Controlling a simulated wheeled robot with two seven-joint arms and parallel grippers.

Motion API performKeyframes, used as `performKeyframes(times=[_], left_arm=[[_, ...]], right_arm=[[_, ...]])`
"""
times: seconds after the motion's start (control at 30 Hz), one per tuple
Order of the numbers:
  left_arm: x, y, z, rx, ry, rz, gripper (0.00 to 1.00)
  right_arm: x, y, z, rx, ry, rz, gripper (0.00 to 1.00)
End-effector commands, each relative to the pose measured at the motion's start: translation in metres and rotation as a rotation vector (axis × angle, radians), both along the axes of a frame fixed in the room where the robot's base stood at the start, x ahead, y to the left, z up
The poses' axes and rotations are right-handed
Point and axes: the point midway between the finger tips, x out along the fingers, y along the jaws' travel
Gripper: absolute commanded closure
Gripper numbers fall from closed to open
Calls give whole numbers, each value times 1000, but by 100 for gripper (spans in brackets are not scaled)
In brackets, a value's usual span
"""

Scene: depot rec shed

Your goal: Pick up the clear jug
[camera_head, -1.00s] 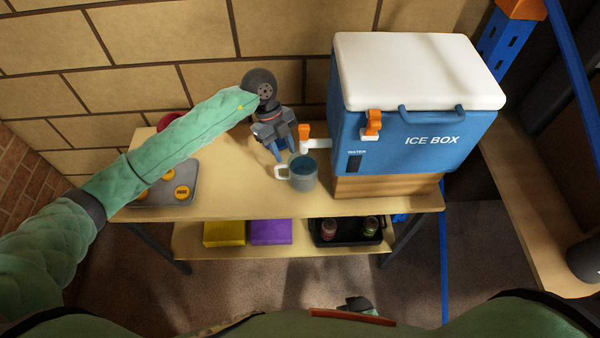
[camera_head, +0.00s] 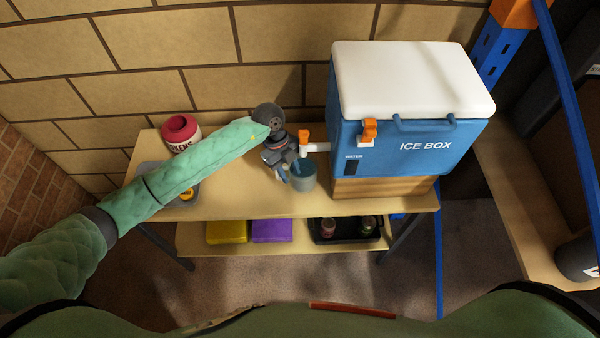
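The clear jug (camera_head: 306,182) looks grey-blue and stands upright on the table under the white spout of the ice box. My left gripper (camera_head: 291,177) reaches down at the jug's left side, where the handle is. Its fingers overlap the handle and hide most of it. I cannot tell whether the fingers are closed on the handle. My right gripper is out of view.
The blue ice box (camera_head: 400,150) with orange taps stands on a wooden block right of the jug. A red and white container (camera_head: 180,132) and a grey tray (camera_head: 150,168) are at the left. The lower shelf holds yellow and purple boxes and a black tray (camera_head: 343,240).

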Motion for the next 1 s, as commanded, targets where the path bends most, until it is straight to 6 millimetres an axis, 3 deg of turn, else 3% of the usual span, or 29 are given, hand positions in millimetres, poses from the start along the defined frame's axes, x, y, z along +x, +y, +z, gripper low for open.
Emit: performKeyframes(times=[0.27,0.43,1.0], left_arm=[[0,-1,-2,0,0,0,66],[0,-1,-2,0,0,0,99],[-1,-1,-2,0,0,0,100]], right_arm=[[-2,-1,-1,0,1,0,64],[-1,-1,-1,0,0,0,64],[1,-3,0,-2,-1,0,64]])
